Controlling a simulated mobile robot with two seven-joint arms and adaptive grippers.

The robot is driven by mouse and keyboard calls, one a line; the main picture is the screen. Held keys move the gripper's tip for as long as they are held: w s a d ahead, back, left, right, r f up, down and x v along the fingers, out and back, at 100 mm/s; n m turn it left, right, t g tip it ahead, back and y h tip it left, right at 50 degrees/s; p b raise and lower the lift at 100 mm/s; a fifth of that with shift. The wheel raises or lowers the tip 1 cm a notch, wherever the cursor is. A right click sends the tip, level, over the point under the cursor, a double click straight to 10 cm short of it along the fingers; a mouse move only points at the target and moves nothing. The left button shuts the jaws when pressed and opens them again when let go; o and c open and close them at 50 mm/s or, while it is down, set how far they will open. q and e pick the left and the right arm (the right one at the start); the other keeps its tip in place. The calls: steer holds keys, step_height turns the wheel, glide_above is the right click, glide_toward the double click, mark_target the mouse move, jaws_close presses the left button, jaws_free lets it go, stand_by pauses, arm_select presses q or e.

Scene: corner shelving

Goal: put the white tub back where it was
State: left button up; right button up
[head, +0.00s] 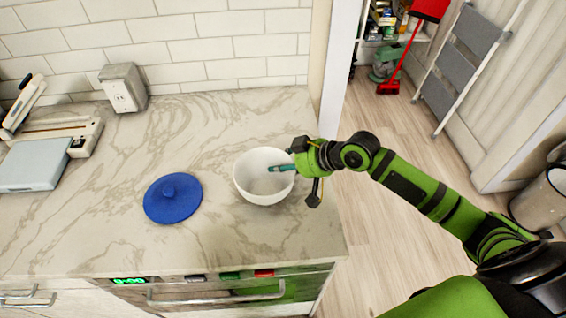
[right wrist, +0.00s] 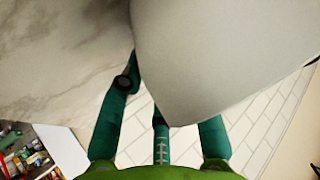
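The white tub (head: 260,186) is a round, open bowl at the right part of the marble counter. It looks upright and empty; I cannot tell whether its base touches the counter. My right gripper (head: 290,169) is at the tub's right side, with one teal finger reaching over the rim into its mouth. In the right wrist view the tub (right wrist: 215,50) fills the upper middle, close to the green fingers (right wrist: 160,130) and partly covering them. Whether they clamp its wall is unclear. My left gripper is not in view.
A blue round lid (head: 172,200) with a knob lies left of the tub on the counter (head: 225,240). A grey outlet box (head: 123,88) stands by the tiled wall, and a pale scale-like device (head: 38,165) is at far left. The counter's right edge is close to the tub.

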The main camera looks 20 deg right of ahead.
steer(key=shift+r, duration=0.25)
steer(key=b+v, duration=0.2)
steer(key=v, duration=1)
steer(key=shift+f, duration=0.1)
